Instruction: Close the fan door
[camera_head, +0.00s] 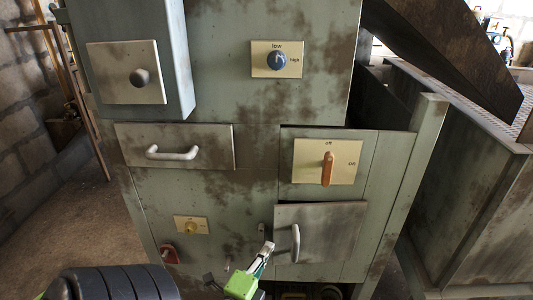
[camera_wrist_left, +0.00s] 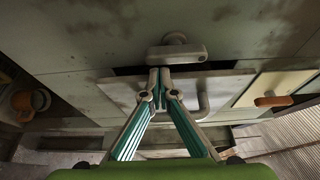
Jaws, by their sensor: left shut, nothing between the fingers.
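The grey metal door (camera_head: 335,232) with a pale vertical handle (camera_head: 296,243) is at the lower right of the cabinet front; I take it for the fan door. In the left wrist view the door panel (camera_wrist_left: 225,90) stands slightly ajar, with a dark gap along its handle-side edge. Its handle (camera_wrist_left: 203,105) also shows there. My left gripper (camera_head: 267,248) is shut and empty, just left of the door's handle side; its fingertips (camera_wrist_left: 158,78) overlap the panel in the wrist view. I cannot tell whether they touch it. My right gripper is not in view.
A pale latch-like knob (camera_wrist_left: 178,48) sits on the frame beside the gap. An orange switch (camera_head: 327,169) is above the door. A drawer (camera_head: 210,142) and a protruding box with a dark knob (camera_head: 141,77) are at the left. Open floor (camera_head: 75,225) lies left of the cabinet.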

